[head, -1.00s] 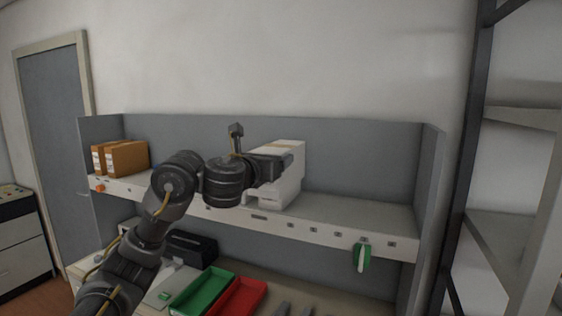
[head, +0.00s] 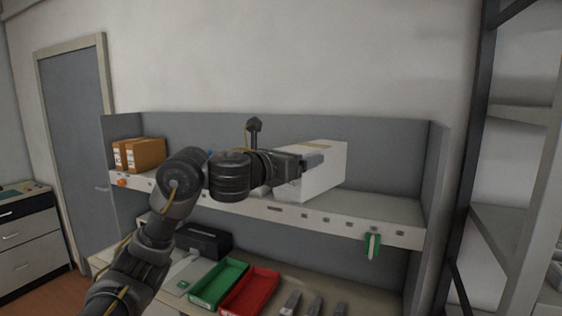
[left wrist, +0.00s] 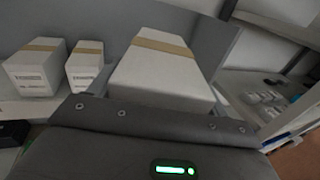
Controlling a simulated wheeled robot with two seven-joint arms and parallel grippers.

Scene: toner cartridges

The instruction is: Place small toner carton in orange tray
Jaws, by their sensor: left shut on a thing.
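A white carton with a tan tape strip (head: 322,172) is held in front of the upper shelf in the head view. It also shows large in the left wrist view (left wrist: 160,80). My left gripper (head: 308,163) is shut on this carton from its left side. In the left wrist view, two other white cartons with tan tape, a wider one (left wrist: 35,70) and a narrow one (left wrist: 86,68), stand to its left. In the head view my arm and the held carton hide most of them. No orange tray can be made out. My right gripper is not in view.
The shelf (head: 390,212) has a grey back panel and side walls. Orange-brown boxes (head: 146,154) stand at its left end; its right end is clear. Below are a green tray (head: 217,285), a red tray (head: 250,292), a black box (head: 205,242) and grey tools (head: 315,305).

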